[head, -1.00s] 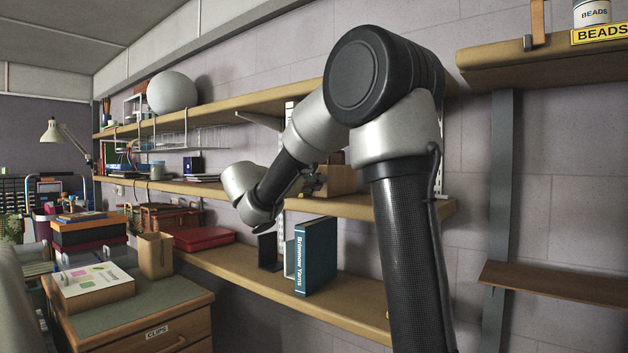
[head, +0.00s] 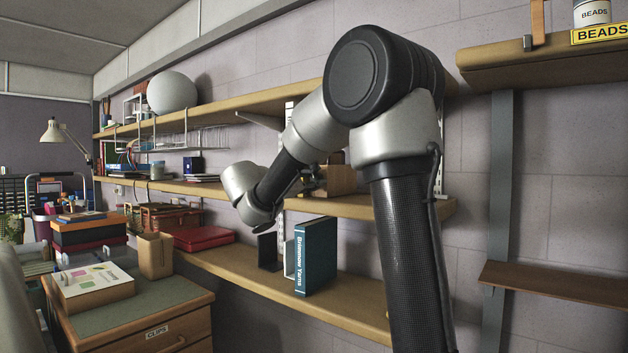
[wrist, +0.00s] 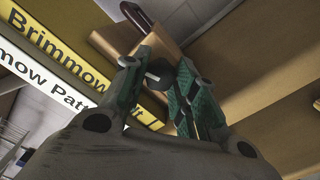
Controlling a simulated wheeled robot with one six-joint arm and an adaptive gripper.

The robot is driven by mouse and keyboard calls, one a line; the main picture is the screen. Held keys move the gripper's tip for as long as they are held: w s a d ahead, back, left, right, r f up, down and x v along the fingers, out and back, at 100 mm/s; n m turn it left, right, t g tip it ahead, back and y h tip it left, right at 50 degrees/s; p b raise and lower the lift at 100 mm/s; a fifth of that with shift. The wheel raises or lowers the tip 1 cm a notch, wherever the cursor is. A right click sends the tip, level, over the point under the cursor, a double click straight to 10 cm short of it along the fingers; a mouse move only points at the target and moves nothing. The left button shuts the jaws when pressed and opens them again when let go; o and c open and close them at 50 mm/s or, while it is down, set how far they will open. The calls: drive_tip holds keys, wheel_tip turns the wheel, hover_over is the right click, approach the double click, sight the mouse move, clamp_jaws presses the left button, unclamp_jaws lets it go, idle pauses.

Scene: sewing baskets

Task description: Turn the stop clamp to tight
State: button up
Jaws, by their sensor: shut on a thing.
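The stop clamp's dark round knob (wrist: 160,72) shows in the middle of the wrist view, in front of a tan wooden block (wrist: 158,42). My gripper (wrist: 157,78) is shut on the knob, with one green-padded finger on each side. A pale mark shows on the knob; I cannot tell which setting it stands at. In the head view my gripper (head: 311,183) is small and dark, beside a wooden box-like piece (head: 341,180) on the middle shelf. The knob itself cannot be made out there.
In the wrist view, yellow (wrist: 60,50) and white (wrist: 40,80) lettered spines stand close to my left finger. A wooden shelf board (wrist: 265,75) fills the right. In the head view, a teal binder (head: 316,256) stands on the lower shelf, below my wrist.

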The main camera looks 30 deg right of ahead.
drive_tip(key=m, duration=0.3)
drive_tip(key=shift+m, duration=0.4)
drive_tip(key=shift+m, duration=1.5)
drive_tip(key=shift+m, duration=1.7)
